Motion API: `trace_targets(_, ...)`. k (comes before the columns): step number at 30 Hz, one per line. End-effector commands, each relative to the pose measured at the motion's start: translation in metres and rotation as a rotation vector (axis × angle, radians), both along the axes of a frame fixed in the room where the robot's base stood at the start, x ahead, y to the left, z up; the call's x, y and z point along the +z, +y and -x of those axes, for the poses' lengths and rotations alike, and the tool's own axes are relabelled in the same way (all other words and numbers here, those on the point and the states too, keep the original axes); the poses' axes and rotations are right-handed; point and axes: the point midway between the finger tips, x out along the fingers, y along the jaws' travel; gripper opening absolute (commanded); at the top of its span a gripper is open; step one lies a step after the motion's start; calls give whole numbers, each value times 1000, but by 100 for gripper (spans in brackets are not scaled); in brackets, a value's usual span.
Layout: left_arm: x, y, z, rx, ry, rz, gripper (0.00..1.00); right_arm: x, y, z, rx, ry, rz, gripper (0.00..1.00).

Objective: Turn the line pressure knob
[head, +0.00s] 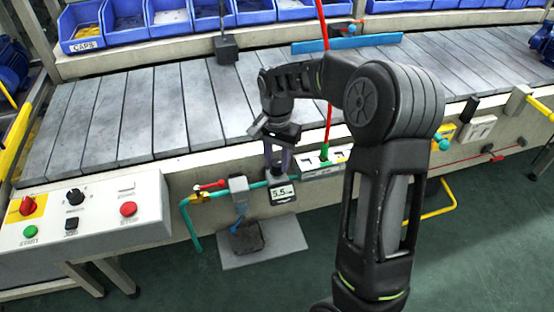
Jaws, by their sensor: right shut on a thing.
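My right gripper (278,160) points down at the front face of the conveyor. It is shut on the line pressure knob, just above a small gauge (284,195) that reads about 5.5. The fingers hide most of the knob, so I cannot tell how far it is turned. The gauge sits on a teal pipe (258,185) with a grey block (239,184) to its left. My left gripper is not in view.
A red-handled yellow valve (203,191) is left of the gauge. A control box (85,215) with a red knob and buttons stands at the left. A green-and-red rod (328,120) rises close to my right wrist. Blue bins (165,18) line the back. The belt (140,115) is mostly clear.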

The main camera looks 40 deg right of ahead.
Motion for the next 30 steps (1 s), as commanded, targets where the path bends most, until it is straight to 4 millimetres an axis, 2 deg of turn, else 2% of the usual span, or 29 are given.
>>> trace_targets(5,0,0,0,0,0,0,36,0,-1,-1,1,-2,1,0)
trace_targets(6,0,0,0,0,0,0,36,0,-1,-1,1,-2,1,33)
trace_targets(14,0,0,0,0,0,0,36,0,0,0,1,0,1,54)
trace_targets(23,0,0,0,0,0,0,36,2,0,0,2,0,1,54)
trace_targets(26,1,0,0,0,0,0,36,10,0,-1,2,-2,1,54)
trace_targets(30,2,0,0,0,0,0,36,30,0,-1,2,-4,1,54)
